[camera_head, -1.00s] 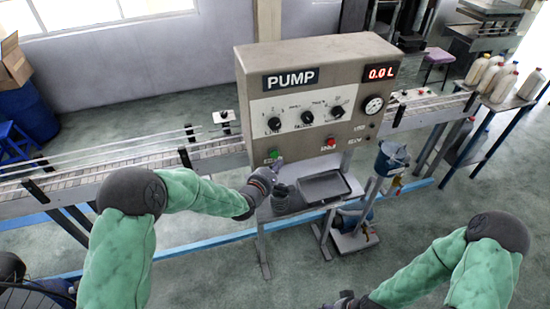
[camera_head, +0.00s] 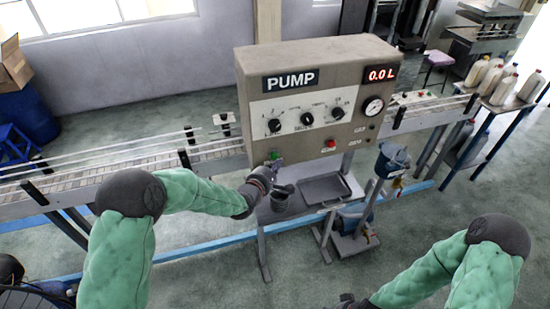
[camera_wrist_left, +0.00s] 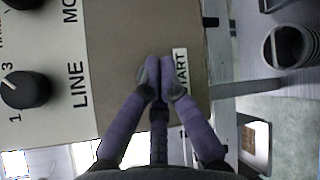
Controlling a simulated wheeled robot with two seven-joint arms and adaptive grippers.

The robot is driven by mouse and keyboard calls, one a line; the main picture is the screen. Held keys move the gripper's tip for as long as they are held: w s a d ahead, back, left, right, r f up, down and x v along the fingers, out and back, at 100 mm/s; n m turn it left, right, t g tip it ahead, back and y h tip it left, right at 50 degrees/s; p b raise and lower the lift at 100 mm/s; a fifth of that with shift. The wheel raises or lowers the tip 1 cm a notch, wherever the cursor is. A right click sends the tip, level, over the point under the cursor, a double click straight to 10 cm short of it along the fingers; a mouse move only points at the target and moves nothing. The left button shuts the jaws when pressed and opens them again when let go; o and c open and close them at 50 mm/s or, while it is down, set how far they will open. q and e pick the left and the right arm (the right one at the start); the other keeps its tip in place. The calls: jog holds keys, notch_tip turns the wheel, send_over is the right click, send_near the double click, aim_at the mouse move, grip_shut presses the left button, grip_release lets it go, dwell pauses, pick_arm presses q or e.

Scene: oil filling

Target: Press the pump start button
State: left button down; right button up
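The grey pump panel (camera_head: 317,92) stands in the middle of the head view, with PUMP on its front and a red display (camera_head: 381,73) reading 0.0 L. The green start button (camera_head: 274,156) is at its lower left. My left gripper (camera_head: 275,165) is right at the button, just below it in this view. In the left wrist view my left gripper's fingers (camera_wrist_left: 160,66) are together, with nothing between them, beside the START label (camera_wrist_left: 181,72). They hide the button there; contact cannot be told. My right gripper (camera_head: 346,300) is at the bottom edge, small and partly cut off.
A red button (camera_head: 331,143) is on the panel's right side. A blue bucket (camera_head: 392,160) is to the right. The conveyor (camera_head: 110,170) runs behind.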

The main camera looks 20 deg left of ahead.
dwell(0.7)
pick_arm(q)
jog(key=shift+w+a+b, duration=0.25)
jog(key=shift+w+b, duration=0.15)
jog(key=shift+b, duration=0.05)
jog(key=shift+w+a+b, duration=0.3)
jog(key=shift+w+b, duration=0.1)
dwell(0.9)
dwell(0.4)
jog(key=shift+s+d, duration=0.5)
jog(key=shift+s, duration=0.3)
jog(key=shift+d, duration=0.1)
jog(key=s+d, duration=0.1)
jog(key=s, duration=0.1)
jog(key=s+d, duration=0.1)
jog(key=s, duration=0.1)
jog(key=shift+d, duration=0.35)
